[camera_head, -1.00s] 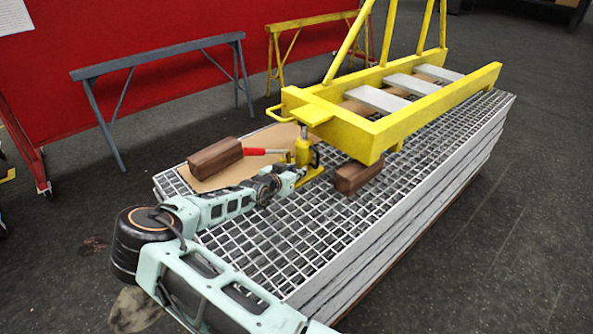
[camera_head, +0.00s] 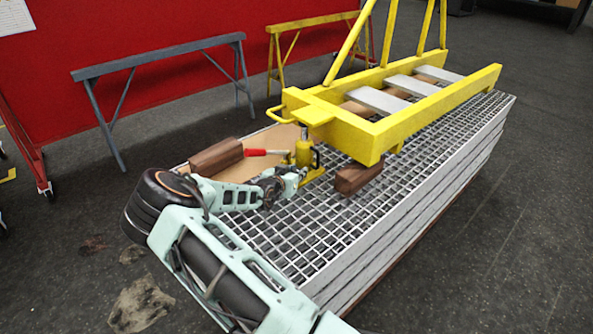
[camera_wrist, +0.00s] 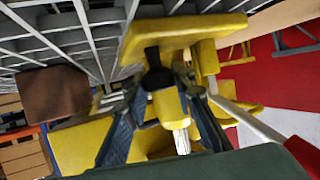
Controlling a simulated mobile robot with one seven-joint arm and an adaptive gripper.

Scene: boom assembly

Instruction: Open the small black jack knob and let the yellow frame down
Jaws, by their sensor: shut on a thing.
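The yellow frame (camera_head: 400,122) lies level above a stack of gratings, its near end over the yellow jack (camera_head: 304,153). The jack's piston meets the underside of the frame's end plate. In the wrist view the jack body (camera_wrist: 168,104) shows between my fingers, with its base plate at the top. The small black jack knob (camera_wrist: 157,72) sits near that base. My gripper (camera_wrist: 161,79) has its fingertips on both sides of the knob and is shut on it. The fingertips partly hide the knob. In the head view my gripper (camera_head: 297,177) is at the jack's foot.
Wooden blocks stand left (camera_head: 216,156) and right (camera_head: 357,177) of the jack. The red-gripped jack handle (camera_head: 256,152) points left over cardboard. The grating stack (camera_head: 300,235) is bare in front. Grey (camera_head: 160,55) and yellow trestles stand behind.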

